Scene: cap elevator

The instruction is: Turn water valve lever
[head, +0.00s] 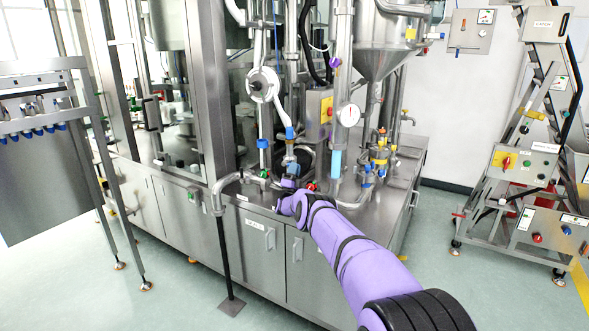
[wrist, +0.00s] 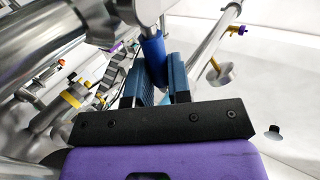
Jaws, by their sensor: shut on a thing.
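My gripper (wrist: 160,84) is shut on a blue lever handle (wrist: 153,50) in the wrist view. The two blue-grey ribbed fingers stand on either side of the handle, and its lower end is between them. The handle hangs from a metal fitting (wrist: 140,12) at the top of the picture. In the head view my gripper (head: 289,184) is small and low among the pipes, just above the steel cabinet top. The held handle is hard to pick out there, as pipes and my wrist crowd the spot.
A steel cabinet (head: 262,262) stands under the pipework. A bent pipe (head: 220,190) is to the left. A control stand (head: 525,165) is at far right. The floor in front is clear.

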